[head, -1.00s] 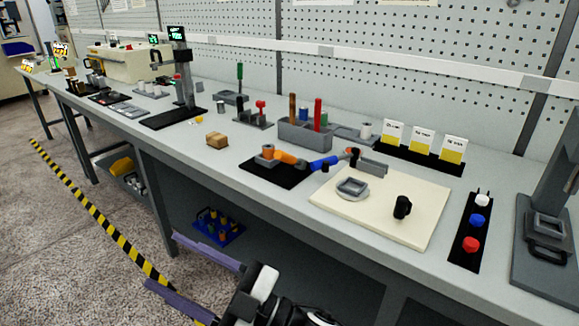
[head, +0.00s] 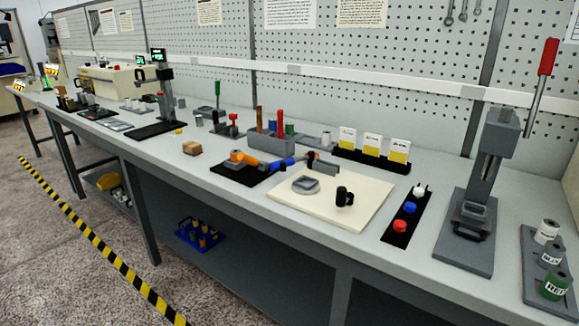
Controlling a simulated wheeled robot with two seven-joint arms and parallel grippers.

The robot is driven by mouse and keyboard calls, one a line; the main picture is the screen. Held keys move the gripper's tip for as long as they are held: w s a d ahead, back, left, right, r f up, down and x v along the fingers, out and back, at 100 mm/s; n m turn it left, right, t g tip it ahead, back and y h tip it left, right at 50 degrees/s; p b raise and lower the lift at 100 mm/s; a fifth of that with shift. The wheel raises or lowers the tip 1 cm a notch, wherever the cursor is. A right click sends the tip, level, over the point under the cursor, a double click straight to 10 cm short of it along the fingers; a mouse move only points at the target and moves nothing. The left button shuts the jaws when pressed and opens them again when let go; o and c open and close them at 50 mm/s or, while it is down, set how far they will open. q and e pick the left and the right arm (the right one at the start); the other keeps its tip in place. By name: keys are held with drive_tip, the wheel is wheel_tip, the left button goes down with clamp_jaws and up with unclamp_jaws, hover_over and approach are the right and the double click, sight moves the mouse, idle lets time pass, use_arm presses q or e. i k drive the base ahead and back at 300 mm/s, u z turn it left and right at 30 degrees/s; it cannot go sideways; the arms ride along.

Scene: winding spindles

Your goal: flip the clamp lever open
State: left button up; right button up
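No part is marked as the clamp lever, and I cannot tell for sure which it is. At the right, a grey press (head: 487,190) has a long lever with a red handle (head: 547,58), tilted up. Neither of my grippers shows in the head view.
A cream board (head: 350,208) carries a grey ring and a black knob (head: 344,196). A button strip (head: 404,216) with white, blue and red buttons lies beside it. Labelled spools (head: 553,286) stand at the far right.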

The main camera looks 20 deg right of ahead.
sight(263, 165)
drive_tip(key=z, duration=0.5)
drive_tip(key=i, duration=1.1)
drive_tip(key=u, duration=0.05)
